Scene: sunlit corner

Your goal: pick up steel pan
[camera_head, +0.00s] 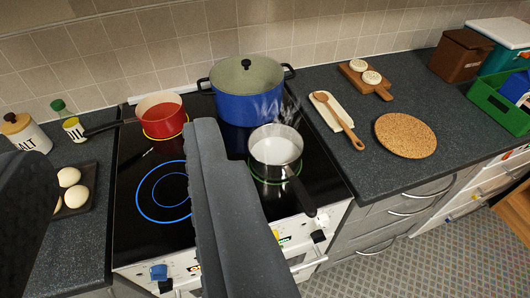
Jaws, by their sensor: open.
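The steel pan (258,158) sits on the cooktop, on a burner with a green ring, right of centre. It holds something whitish and steam rises from it. Its dark handle points toward the front right, over the cooktop's front edge. My gripper (125,143) is open, with one dark finger at the left edge and the other across the middle of the view. The right finger appears just left of the pan and hides part of the cooktop. Nothing shows between the fingers as held.
A blue pot (246,102) stands behind the pan, and a red pan (161,114) stands at the back left. A wooden spoon (340,122) and cork mat (405,135) lie on the right counter. A blue-ringed burner (165,190) is empty.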

